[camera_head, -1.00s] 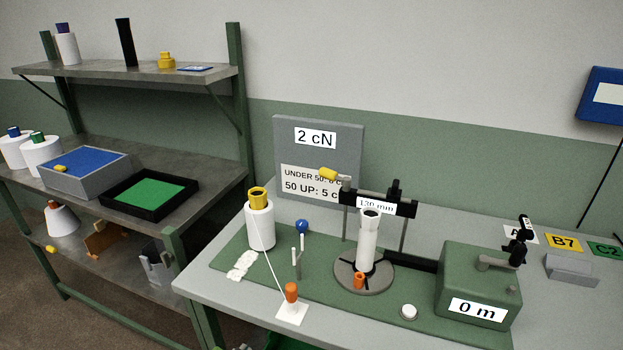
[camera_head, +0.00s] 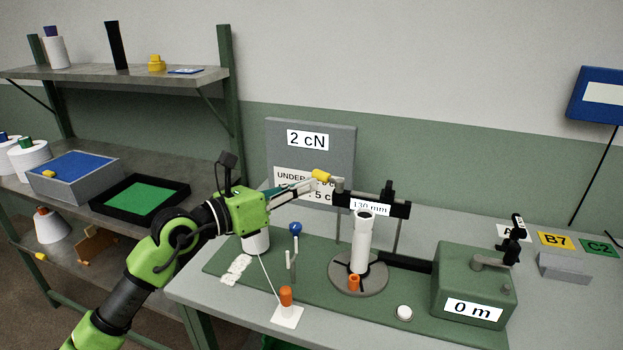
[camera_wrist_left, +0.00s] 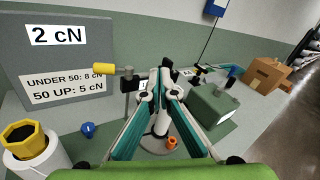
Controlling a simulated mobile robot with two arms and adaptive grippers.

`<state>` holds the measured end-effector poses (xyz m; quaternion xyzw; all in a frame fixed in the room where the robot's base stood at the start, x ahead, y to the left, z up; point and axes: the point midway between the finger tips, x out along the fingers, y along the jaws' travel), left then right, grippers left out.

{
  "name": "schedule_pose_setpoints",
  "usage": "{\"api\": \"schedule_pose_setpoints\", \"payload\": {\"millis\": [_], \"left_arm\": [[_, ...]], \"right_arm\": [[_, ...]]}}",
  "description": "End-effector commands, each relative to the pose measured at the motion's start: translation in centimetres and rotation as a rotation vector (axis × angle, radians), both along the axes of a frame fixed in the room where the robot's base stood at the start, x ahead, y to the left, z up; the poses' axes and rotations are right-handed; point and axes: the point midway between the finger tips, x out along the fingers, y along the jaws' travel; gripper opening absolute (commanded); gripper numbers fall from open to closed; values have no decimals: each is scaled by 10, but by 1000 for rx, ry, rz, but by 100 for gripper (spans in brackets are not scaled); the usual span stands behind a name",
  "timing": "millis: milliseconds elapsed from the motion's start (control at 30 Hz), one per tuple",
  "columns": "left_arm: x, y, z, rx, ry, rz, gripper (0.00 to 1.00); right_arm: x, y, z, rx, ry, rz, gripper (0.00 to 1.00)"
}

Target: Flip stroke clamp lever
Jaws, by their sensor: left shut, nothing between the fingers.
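The clamp lever with its yellow knob (camera_head: 321,175) points left from the top of the black crossbar (camera_head: 372,204) labelled 130 mm. In the left wrist view the yellow knob (camera_wrist_left: 104,69) is left of the fingers. My left gripper (camera_head: 309,184) reaches in from the left, its fingertips close beside the knob. Its fingers (camera_wrist_left: 166,70) are shut with nothing between them. I cannot tell whether they touch the knob. A white cylinder (camera_head: 361,245) stands under the crossbar on a round grey base. My right gripper is not in view.
A grey board (camera_head: 339,140) marked 2 cN stands behind. A green box (camera_head: 470,270) with a crank stands at right. My left arm hides part of the white yarn cone (camera_head: 256,243). A blue knob (camera_head: 295,228) and an orange-topped peg (camera_head: 286,296) stand in front.

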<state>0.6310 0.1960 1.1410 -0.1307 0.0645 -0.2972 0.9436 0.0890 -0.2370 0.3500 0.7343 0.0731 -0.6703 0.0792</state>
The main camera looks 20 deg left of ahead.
Motion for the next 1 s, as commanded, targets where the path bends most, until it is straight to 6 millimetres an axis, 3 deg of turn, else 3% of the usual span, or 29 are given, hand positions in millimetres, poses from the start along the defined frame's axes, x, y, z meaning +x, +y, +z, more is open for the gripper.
{"api": "schedule_pose_setpoints", "payload": {"millis": [133, 300, 467, 1000], "left_arm": [[23, 52, -17, 271, 58, 116, 0], [31, 80, -23, 378, 97, 179, 0], [47, 75, -28, 380, 101, 181, 0], [136, 37, -60, 378, 100, 178, 0]], "right_arm": [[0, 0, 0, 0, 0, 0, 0], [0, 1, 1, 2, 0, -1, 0], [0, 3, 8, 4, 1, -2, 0], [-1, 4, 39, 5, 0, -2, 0]]}}
